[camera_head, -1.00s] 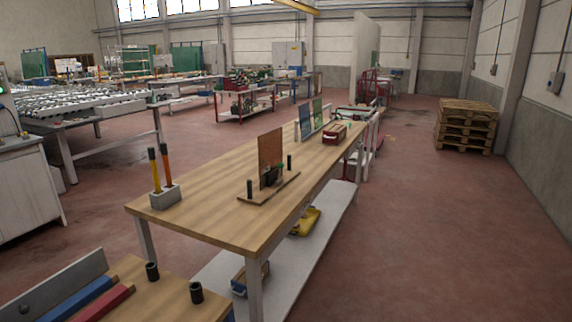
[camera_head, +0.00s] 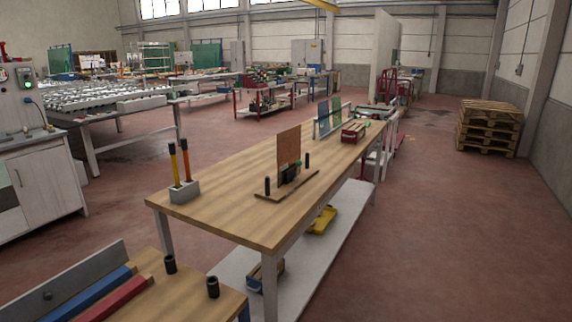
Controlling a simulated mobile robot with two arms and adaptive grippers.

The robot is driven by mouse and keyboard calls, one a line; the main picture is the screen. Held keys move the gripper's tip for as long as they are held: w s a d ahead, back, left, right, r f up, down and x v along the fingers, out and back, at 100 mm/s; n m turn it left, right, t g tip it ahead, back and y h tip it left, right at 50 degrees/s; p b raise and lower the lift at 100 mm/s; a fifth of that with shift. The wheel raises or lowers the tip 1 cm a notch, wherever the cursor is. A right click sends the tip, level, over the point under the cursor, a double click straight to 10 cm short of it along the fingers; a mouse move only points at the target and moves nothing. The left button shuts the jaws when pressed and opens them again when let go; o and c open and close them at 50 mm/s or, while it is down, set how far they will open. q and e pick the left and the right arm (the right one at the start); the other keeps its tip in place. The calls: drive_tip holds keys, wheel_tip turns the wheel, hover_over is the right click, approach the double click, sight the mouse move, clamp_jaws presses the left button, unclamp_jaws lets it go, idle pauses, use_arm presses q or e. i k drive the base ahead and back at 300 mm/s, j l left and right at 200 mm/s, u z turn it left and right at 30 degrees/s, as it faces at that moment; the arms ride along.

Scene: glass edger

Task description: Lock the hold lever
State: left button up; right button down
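No part clearly marked as a hold lever can be made out. A small fixture (camera_head: 268,195) with a wooden base and dark posts stands on the long wooden workbench (camera_head: 225,220). It carries an upright brown panel (camera_head: 288,148), with a dark block (camera_head: 289,173) and a small green part (camera_head: 298,164) at the panel's foot. The green part is too small to tell its shape or position. At the left edge stands a grey machine cabinet (camera_head: 15,105) with a green light. Neither of my grippers is in view.
A grey holder (camera_head: 184,191) with two tools stands on the bench's left end. A nearer bench (camera_head: 205,300) with blue and red bars fills the lower left. Stacked pallets (camera_head: 488,130) stand at the right. The red floor (camera_head: 440,230) right of the workbench is clear.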

sight(299, 163)
drive_tip(key=i+l+u, duration=0.2)
drive_tip(key=u, duration=0.25)
drive_tip(key=i+l+u, duration=0.1)
drive_tip(key=l+u, duration=0.3)
drive_tip(key=i+l+u, duration=0.15)
drive_tip(key=l, duration=0.45)
drive_tip(key=i+l+u, duration=0.15)
drive_tip(key=l, duration=0.5)
drive_tip(key=i+l+u, duration=0.1)
drive_tip(key=l, duration=0.55)
drive_tip(key=i+l+u, duration=0.15)
drive_tip(key=l, duration=0.5)
